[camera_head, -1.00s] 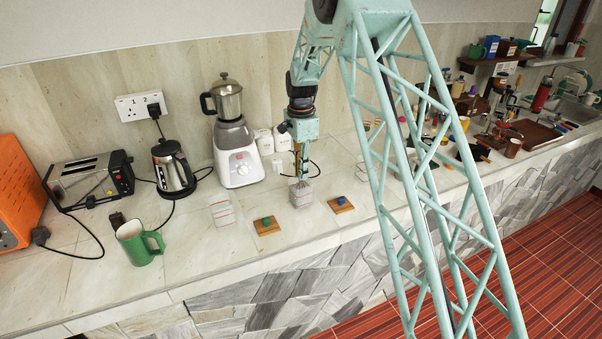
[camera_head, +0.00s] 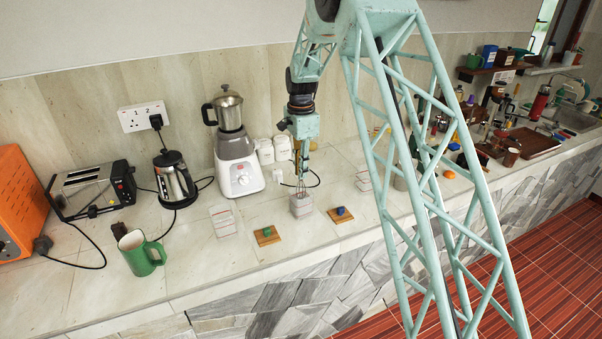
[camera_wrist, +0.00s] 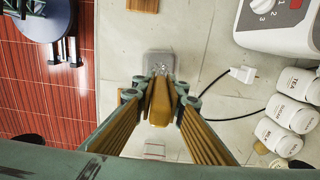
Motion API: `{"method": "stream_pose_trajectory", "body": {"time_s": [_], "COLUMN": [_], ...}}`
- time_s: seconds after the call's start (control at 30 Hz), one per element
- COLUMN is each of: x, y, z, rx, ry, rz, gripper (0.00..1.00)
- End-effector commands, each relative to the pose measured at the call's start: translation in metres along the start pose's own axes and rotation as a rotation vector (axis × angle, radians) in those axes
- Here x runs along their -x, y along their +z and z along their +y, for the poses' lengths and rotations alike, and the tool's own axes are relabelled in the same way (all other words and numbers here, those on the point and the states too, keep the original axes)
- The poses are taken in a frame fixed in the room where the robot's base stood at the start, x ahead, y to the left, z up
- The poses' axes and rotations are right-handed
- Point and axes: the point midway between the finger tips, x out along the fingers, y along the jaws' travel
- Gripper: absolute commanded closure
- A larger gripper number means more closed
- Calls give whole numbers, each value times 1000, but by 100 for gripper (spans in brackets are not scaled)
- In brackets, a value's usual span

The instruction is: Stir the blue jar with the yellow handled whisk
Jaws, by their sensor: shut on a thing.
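My gripper (camera_head: 302,145) is shut on the yellow-brown handle of a whisk (camera_wrist: 160,102), which points down. The whisk's thin wires (camera_head: 302,182) show above a pale, see-through jar (camera_head: 300,207) on the counter. The wires' lower end overlaps the jar's mouth; I cannot tell how far inside it reaches. In the wrist view the jar (camera_wrist: 158,63) lies just beyond the fingertips (camera_wrist: 160,88). A wooden lid with a blue knob (camera_head: 340,213) lies to its right, and one with a green knob (camera_head: 267,236) to its left.
Another clear jar (camera_head: 223,222) stands to the left, and one (camera_head: 364,181) to the right. A blender (camera_head: 236,165) and white canisters (camera_head: 265,151) stand behind. A green mug (camera_head: 137,253), kettle (camera_head: 175,182) and toaster (camera_head: 92,189) are further left. The counter's front strip is clear.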

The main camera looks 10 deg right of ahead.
Motion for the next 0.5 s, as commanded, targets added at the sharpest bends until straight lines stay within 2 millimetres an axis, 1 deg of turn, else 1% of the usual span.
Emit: {"method": "stream_pose_trajectory", "body": {"time_s": [0.03,0.5], "x": [4,30], "y": [0,0], "z": [0,0], "rx": [0,0], "ry": [-1,0], "rz": [0,0], "gripper": [100,100]}}
